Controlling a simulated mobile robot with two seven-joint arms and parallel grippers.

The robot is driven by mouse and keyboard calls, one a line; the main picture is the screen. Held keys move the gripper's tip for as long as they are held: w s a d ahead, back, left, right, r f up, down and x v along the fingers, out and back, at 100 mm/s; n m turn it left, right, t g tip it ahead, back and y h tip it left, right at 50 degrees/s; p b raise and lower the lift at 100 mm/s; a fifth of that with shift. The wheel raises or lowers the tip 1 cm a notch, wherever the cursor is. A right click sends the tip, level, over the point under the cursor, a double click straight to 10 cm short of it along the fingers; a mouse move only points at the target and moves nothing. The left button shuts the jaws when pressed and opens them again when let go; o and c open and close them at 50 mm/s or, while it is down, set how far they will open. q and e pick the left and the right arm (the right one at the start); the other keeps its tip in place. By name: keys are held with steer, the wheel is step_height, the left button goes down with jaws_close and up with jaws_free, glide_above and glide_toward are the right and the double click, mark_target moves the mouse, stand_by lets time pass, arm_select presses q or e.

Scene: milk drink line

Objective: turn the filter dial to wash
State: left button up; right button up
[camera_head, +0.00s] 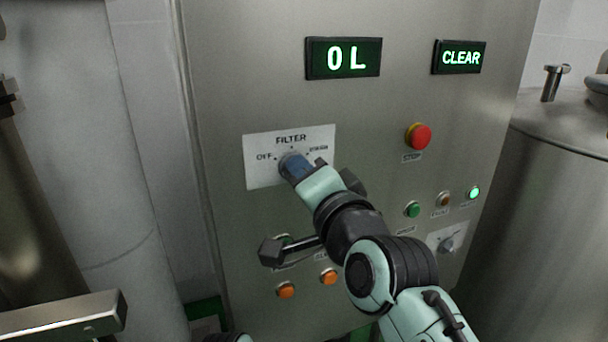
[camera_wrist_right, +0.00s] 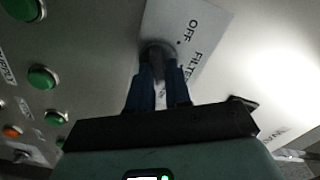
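The filter dial (camera_wrist_right: 157,48) is a grey round knob on a white label plate (camera_head: 262,170) marked FILTER, with OFF at left and a partly blurred word at right. My right gripper (camera_head: 292,166) reaches it from the lower right, and its blue fingers cover most of the dial in the head view. In the right wrist view the two blue fingers (camera_wrist_right: 160,80) stand slightly apart with the grey knob between their tips; they look closed on it. The dial's pointer is hidden, so its setting cannot be read.
The steel panel holds a lit "0 L" display (camera_head: 343,58), a lit "CLEAR" display (camera_head: 460,57), a red stop button (camera_head: 418,136), green button (camera_head: 412,209) and orange buttons (camera_head: 286,290). A steel tank (camera_head: 560,200) stands at right. My right arm covers the panel's lower middle.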

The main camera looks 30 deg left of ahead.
steer(key=shift+o, duration=1.2)
arm_select(q)
steer(key=s+f+b, duration=0.3)
steer(key=f+b, duration=0.5)
steer(key=f, duration=0.1)
arm_select(e)
steer(key=v, duration=1.3)
steer(key=shift+d, duration=0.25)
steer(key=shift+s, duration=0.1)
